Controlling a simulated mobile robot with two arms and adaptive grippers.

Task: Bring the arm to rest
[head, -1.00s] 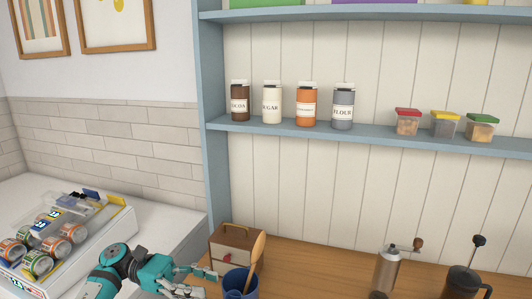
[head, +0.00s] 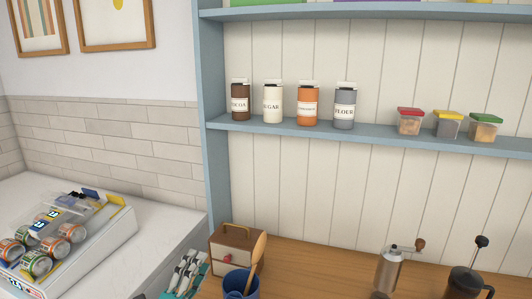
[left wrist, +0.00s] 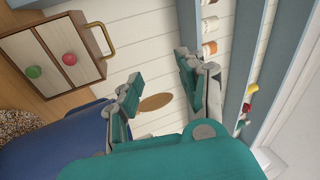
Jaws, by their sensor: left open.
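My left gripper (head: 188,270) shows at the bottom of the head view, left of the blue container, with its fingers pointing up. In the left wrist view the two teal and grey fingers of the left gripper (left wrist: 160,75) stand apart with nothing between them. The gripper is open and empty. Most of the left arm is below the head view's lower edge. My right gripper is in neither view.
Close to the gripper stand the blue container (head: 240,284) with a wooden spoon (head: 258,252) and a small wooden drawer box (head: 232,250). A can dispenser (head: 75,250) is at the left. A grinder (head: 390,268) and a French press (head: 463,282) stand right.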

